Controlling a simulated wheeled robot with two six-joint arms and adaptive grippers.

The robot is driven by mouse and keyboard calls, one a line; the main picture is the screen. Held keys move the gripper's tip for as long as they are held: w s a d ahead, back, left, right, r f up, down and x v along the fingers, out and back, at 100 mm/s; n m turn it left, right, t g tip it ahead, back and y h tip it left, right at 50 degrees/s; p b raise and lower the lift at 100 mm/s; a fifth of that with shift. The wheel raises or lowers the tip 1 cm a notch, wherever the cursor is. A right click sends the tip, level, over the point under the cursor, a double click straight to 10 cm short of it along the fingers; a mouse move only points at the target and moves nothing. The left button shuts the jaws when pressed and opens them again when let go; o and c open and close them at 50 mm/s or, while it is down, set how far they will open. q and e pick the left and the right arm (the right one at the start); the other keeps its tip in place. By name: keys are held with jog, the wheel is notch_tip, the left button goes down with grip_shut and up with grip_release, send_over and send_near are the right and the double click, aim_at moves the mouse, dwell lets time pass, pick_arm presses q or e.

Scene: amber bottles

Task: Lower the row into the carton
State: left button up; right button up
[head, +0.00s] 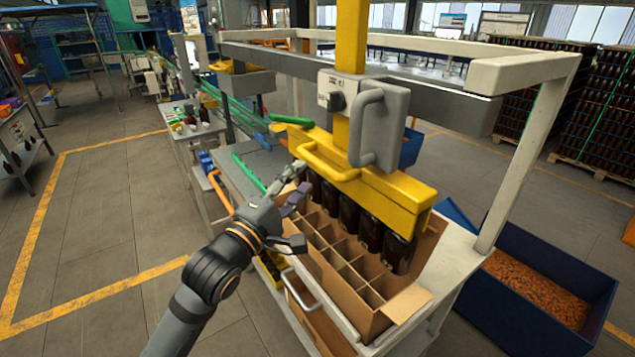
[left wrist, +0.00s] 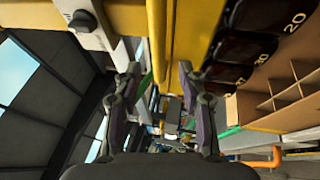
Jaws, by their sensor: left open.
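A yellow lifting head (head: 385,190) hangs from a yellow post, with a row of dark amber bottles (head: 369,232) under it. The bottles hang upright over the right-hand cells of the open cardboard carton (head: 345,300); I cannot tell whether their bottoms are below its rim. In the left wrist view the bottles (left wrist: 240,50) carry pale "20" marks, and the carton (left wrist: 262,118) shows beside them. A yellow bar handle (head: 318,168) sticks out of the head's near side. My left gripper (head: 298,218) is open and empty, below and left of that handle, apart from it. My right gripper is out of sight.
A pale frame (head: 535,130) surrounds the station. A grey handled box (head: 378,120) sits on the post. A blue bin (head: 540,285) of brown pieces stands at right. A side table (head: 192,130) with bottles is at back left.

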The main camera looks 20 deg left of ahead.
aim_at(315, 165)
pick_arm(q)
jog(key=x, duration=0.5)
jog(key=shift+w+d+r, duration=0.1)
jog(key=shift+d+r, duration=0.2)
jog(key=shift+d, duration=0.05)
jog(key=shift+w+d, duration=0.15)
jog(key=shift+w, duration=0.4)
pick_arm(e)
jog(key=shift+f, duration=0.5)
pick_arm(q)
grip_shut()
jog(key=shift+f, duration=0.1)
